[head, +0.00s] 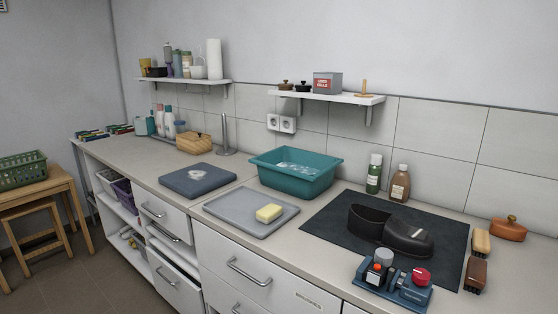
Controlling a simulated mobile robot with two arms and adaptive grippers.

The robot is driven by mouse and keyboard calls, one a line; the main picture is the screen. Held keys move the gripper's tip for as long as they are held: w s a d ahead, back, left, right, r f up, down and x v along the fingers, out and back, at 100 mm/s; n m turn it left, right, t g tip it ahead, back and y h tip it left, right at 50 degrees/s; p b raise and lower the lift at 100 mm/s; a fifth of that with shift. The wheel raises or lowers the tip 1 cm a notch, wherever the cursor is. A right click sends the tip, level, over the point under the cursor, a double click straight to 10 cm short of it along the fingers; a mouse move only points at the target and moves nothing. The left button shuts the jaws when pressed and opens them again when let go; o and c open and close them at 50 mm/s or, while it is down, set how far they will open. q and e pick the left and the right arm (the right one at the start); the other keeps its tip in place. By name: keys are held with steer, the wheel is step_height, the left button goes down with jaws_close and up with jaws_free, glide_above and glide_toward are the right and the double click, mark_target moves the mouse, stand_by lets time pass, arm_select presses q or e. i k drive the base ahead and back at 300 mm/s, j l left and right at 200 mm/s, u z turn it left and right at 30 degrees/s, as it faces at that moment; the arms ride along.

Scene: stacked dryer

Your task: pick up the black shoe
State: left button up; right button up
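The black shoe (405,238) lies on a dark mat (331,224) on the right part of the counter. Its rounded front end points to the right and its open collar is at the left. The front right part of the mat's edge is partly hidden by a blue caddy. Neither of my grippers shows in the head view.
A blue caddy (394,286) with tins and bottles stands just in front of the shoe. Two brushes (476,273) lie at the mat's right. Two bottles (374,174) stand behind it. A grey tray (228,210) with a yellow sponge and a teal basin (264,174) are left.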

mark_target(382, 228)
steer(key=u, duration=0.95)
steer(key=z, duration=1.65)
steer(key=i+l+u, duration=0.15)
steer(key=u, duration=0.15)
steer(key=i+l+u, duration=0.25)
steer(key=j, duration=0.1)
